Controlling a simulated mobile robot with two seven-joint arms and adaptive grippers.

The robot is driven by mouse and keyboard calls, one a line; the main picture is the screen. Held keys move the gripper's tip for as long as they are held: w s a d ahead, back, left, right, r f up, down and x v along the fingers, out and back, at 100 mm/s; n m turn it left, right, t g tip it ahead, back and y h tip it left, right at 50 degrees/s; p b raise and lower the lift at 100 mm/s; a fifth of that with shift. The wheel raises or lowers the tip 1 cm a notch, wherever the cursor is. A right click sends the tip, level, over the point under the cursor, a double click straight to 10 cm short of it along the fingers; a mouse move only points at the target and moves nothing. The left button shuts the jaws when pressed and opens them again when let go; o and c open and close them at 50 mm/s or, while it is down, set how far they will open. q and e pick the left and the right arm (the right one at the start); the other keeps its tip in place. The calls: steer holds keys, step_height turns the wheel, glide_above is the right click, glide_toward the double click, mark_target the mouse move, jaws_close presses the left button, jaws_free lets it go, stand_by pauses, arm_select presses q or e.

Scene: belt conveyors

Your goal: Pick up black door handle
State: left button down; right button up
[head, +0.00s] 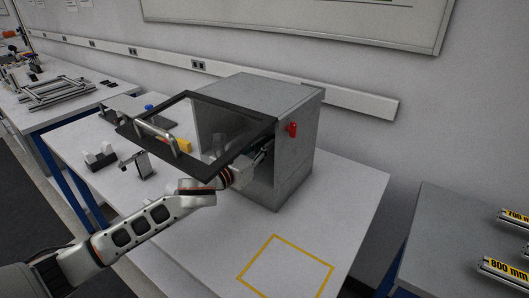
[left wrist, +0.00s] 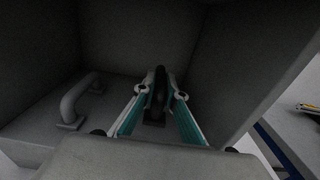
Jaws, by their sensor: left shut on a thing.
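The black door handle (left wrist: 158,88) stands inside the grey box, between the teal-lined fingers of my left gripper (left wrist: 160,98) in the left wrist view. The gripper is shut on it. In the head view my left arm reaches under the raised door into the open front of the grey box (head: 292,165); the fingers show only in part and the black handle cannot be made out. A grey handle (left wrist: 80,100) lies to the left of the black one on the box floor, apart from my fingers. My right gripper is not in view.
The box door (head: 262,130), black-framed with a clear pane and a silver handle (head: 157,138), stands open above my wrist. A red knob (head: 291,128) is on the box side. Metal parts (head: 100,157) lie at the table's left. The yellow-outlined square (head: 287,266) is empty.

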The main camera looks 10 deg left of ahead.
arm_select(q)
steer(key=f+b+v, duration=0.1)
steer(key=v, duration=1.7)
steer(key=s+f+n+y, duration=0.1)
steer(key=s+f+y, duration=0.1)
steer(key=s+a+f+n+y, duration=0.1)
steer(key=s+f, duration=0.1)
steer(key=f, duration=0.1)
steer(key=s+f+n+t+y, duration=0.1)
steer(key=s+f+n+y, duration=0.1)
steer(key=shift+a+f+y, duration=0.3)
steer(key=shift+f, duration=0.05)
steer(key=shift+s+a+f+y, duration=0.25)
steer(key=shift+s+a+y, duration=0.1)
steer(key=shift+y, duration=0.15)
